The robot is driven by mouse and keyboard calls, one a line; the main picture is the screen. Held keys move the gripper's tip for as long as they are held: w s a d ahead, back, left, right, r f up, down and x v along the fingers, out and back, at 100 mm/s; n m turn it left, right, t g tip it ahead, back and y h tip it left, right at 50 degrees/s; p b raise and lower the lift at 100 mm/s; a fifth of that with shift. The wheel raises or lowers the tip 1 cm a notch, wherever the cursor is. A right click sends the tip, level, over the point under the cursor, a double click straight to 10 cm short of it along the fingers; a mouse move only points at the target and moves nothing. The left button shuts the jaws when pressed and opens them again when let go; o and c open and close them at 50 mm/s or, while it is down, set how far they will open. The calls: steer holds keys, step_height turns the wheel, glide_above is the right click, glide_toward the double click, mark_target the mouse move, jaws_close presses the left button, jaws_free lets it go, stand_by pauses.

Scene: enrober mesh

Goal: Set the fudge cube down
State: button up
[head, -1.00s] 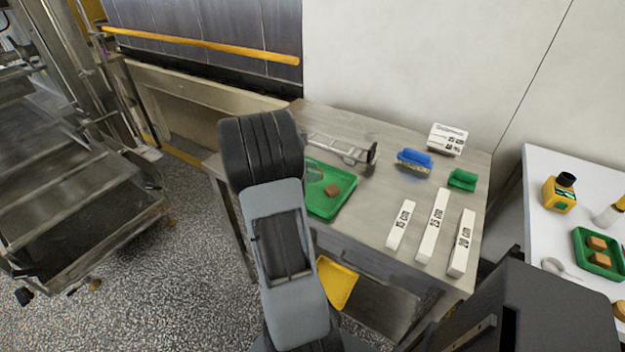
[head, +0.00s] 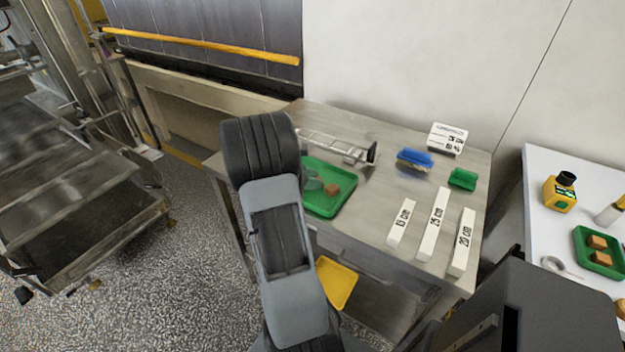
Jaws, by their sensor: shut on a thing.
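A small brown fudge cube (head: 332,190) shows in the green tray (head: 348,203) near the left end of the steel table. My own arm crosses the view in front of the tray's left part. My gripper is hidden behind the arm, so I cannot see its fingers or what is between them. A blurred grey-green shape (head: 312,179) shows beside the arm, left of the cube. I cannot tell whether it is part of my gripper.
The steel table (head: 375,195) also bears a metal frame-like tool (head: 335,145), a blue brush (head: 414,158), a green block (head: 462,179), a white labelled box (head: 448,138) and three white length bars (head: 434,225). A white table (head: 545,235) at right holds a green tray (head: 598,268) with brown cubes.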

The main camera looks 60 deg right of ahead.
steer(key=o, duration=0.5)
steer(key=shift+s+a+f, duration=0.15)
steer(key=shift+f, duration=0.55)
steer(key=shift+o, duration=1.2)
steer(key=shift+r, duration=0.3)
steer(key=v, duration=0.7)
steer(key=r+v, duration=0.1)
steer(key=v, duration=0.3)
steer(key=shift+r+p, duration=0.2)
steer(key=shift+p, duration=0.1)
steer(key=shift+w+a+r, duration=0.2)
steer(key=shift+w+a, duration=0.1)
steer(key=shift+w, duration=0.15)
steer(key=s+a+m+t+y, duration=0.2)
steer(key=a+m+t+y, duration=0.2)
steer(key=a, duration=1.1)
steer(key=s+a+m+t+y, duration=0.2)
steer(key=a+m+t+y, duration=0.2)
steer(key=a+t, duration=0.4)
steer(key=a, duration=0.7)
steer(key=shift+s+a+r+m+y, duration=0.2)
steer(key=shift+s+a+m+y, duration=0.1)
steer(key=shift+y, duration=0.1)
